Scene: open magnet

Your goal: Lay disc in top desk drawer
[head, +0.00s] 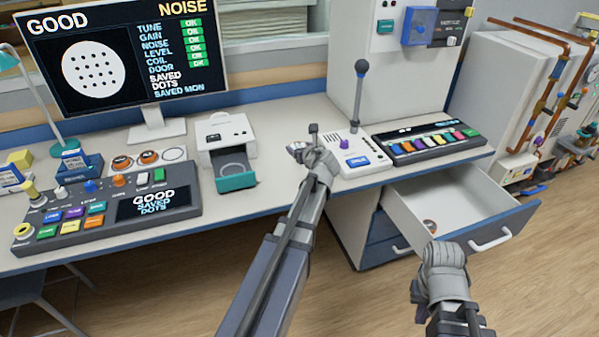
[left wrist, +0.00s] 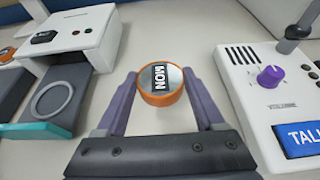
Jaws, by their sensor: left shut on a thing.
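My left gripper (head: 304,140) is shut on an orange-rimmed disc (left wrist: 161,84) with a grey top and a dark label reading MON. The purple fingers grip it from both sides in the left wrist view (left wrist: 161,92), over the desk; the exact gap beneath it is unclear. The disc is not discernible in the head view. The top desk drawer (head: 468,197) is pulled open at the right, its blue front facing me.
A white reader with an open teal-fronted tray (head: 237,182) stands left of my left gripper. A white panel with a tall lever (head: 360,80) and purple knob stands to its right. Two orange discs (head: 149,156) sit left of the reader. A lower drawer (head: 386,253) is shut.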

